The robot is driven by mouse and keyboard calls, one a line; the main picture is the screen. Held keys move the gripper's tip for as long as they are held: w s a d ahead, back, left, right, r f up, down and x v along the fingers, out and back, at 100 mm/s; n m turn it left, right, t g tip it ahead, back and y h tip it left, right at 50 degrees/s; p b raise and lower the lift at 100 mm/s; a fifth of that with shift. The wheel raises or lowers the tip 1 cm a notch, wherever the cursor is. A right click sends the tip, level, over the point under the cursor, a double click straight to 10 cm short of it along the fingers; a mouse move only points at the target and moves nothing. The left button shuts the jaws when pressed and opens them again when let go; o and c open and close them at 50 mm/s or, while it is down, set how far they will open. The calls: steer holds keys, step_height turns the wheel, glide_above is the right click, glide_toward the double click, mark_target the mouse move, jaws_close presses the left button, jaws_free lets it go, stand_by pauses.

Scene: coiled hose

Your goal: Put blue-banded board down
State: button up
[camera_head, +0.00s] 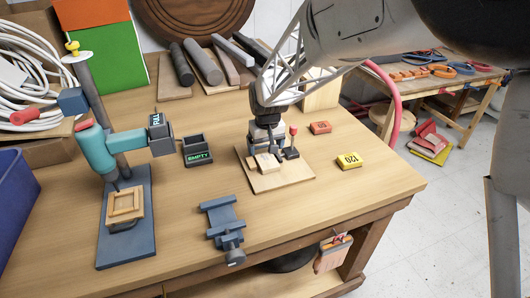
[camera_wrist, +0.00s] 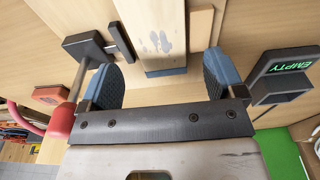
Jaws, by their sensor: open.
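The blue-banded board (camera_wrist: 150,36) is a pale wooden piece with dark smudges on its face and a blue band at its near end. In the wrist view its banded end lies between my two blue finger pads, with a gap on each side. My gripper (camera_wrist: 164,68) is open. In the head view my gripper (camera_head: 266,143) is low over a light wooden base (camera_head: 294,179). Pale wood pieces (camera_head: 266,162) show on that base beside a red-handled clamp (camera_head: 292,146). The board's band is not clear there, and I cannot tell what it rests on.
The EMPTY bin (camera_head: 197,151) and FULL box (camera_head: 160,135) stand left. A teal drill press (camera_head: 99,150) is farther left.

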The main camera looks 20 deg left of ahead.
mark_target(269, 160)
step_height(269, 160, up, 9)
steer(key=shift+s+d, duration=0.3)
steer(key=shift+d, duration=0.05)
stand_by(0.7)
steer(key=s+d+r+m, duration=0.1)
steer(key=s+d+r, duration=0.2)
steer(key=d, duration=0.7)
steer(key=s+d+r+m, duration=0.2)
steer(key=d, duration=0.8)
steer(key=s+d+r+m, duration=0.1)
steer(key=s+d+r, duration=0.2)
steer(key=d, duration=0.6)
steer(key=s+d+f+m, duration=0.1)
steer(key=s+d+m, duration=0.1)
steer(key=s+d, duration=0.7)
steer(key=s+d+f+m+t+h, duration=0.1)
steer(key=s+d+m, duration=0.2)
steer(key=s+d, duration=0.6)
steer(key=shift+s+d+f+t, duration=0.3)
steer(key=shift+s+d+f, duration=0.05)
steer(key=shift+s, duration=0.55)
